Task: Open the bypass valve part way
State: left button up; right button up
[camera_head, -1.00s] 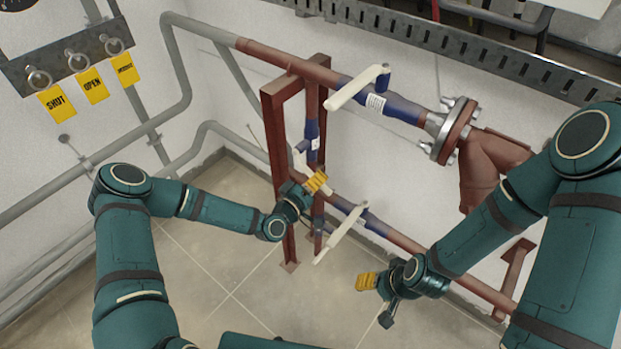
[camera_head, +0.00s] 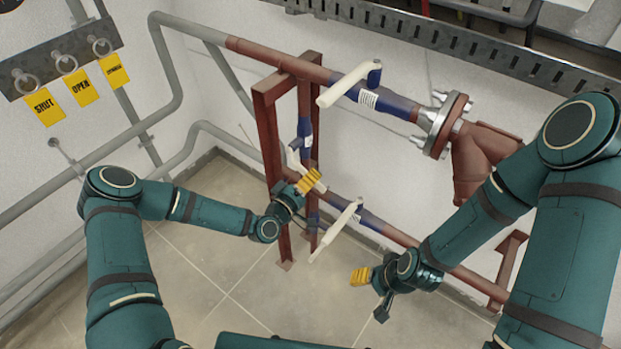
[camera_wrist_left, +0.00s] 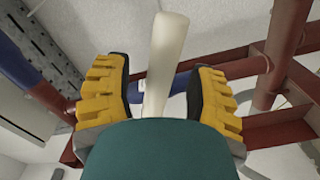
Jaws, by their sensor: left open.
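A valve with a white lever handle (camera_head: 295,158) and blue body (camera_head: 305,130) sits on the short vertical pipe between the upper and lower red pipes. My left gripper (camera_head: 306,184) is just below and in front of this lever. In the left wrist view, its yellow-padded fingers (camera_wrist_left: 160,68) are open, with a white lever (camera_wrist_left: 164,50) standing between them and a visible gap on each side. Contact cannot be seen. My right gripper (camera_head: 370,293) is apart from the valves, low at the right, and its fingers look spread and empty.
Another white lever (camera_head: 345,85) is on the upper pipe, and one (camera_head: 335,232) on the lower pipe close to my left gripper. A red steel frame (camera_head: 270,150) stands beside the vertical pipe. Yellow tags (camera_head: 82,88) hang at upper left. The floor (camera_head: 210,275) is clear.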

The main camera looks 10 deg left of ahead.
pick_arm(q)
jog(key=v, duration=1.1)
jog(key=shift+s+a, duration=0.15)
jog(key=shift+s, duration=0.05)
jog(key=shift+f, duration=0.1)
jog(key=s+d+f+m+g+y, duration=0.1)
jog(key=s+f+m+g+y, duration=0.1)
jog(key=s+g, duration=0.5)
jog(key=s+d+f+m+g+y, duration=0.2)
jog(key=s+f+m+g, duration=0.1)
jog(key=s+g, duration=0.4)
jog(key=shift+s+d+f+y, duration=0.35)
jog(key=shift+s+f, duration=0.1)
jog(key=shift+f, duration=0.3)
